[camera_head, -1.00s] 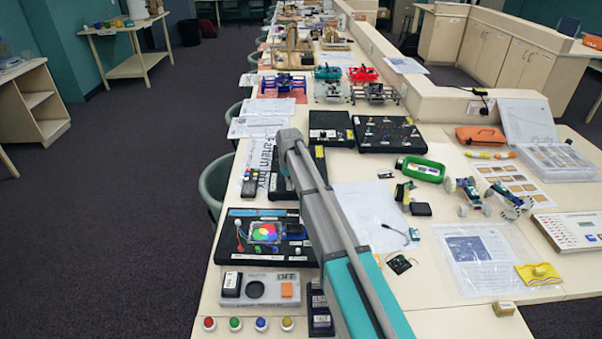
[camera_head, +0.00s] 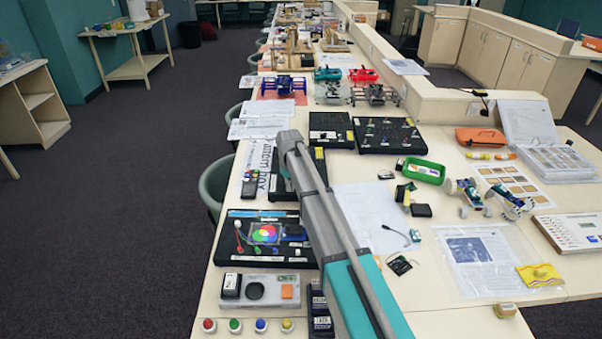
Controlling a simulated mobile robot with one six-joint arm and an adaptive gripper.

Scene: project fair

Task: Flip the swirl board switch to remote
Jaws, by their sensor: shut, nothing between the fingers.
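A black board (camera_head: 236,252) with a coloured disc (camera_head: 265,233) of red, green and blue patches lies at the left front of the table. A dark blue block (camera_head: 293,232) sits at its right side, close to my arm. I cannot read its labels, so I cannot tell whether it is the swirl board. I cannot make out a switch or its position. My grey and teal arm reaches from the bottom up over the table, to the right of this board. My gripper does not show; the arm's far end is hidden behind its own link.
In front of the board are a pale grey case (camera_head: 270,288) and a row of several coloured knobs. Black boards (camera_head: 388,135) stand farther back. A green-framed part (camera_head: 424,170), a paper sheet (camera_head: 365,212) and small electronics lie right of my arm. Floor is clear at left.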

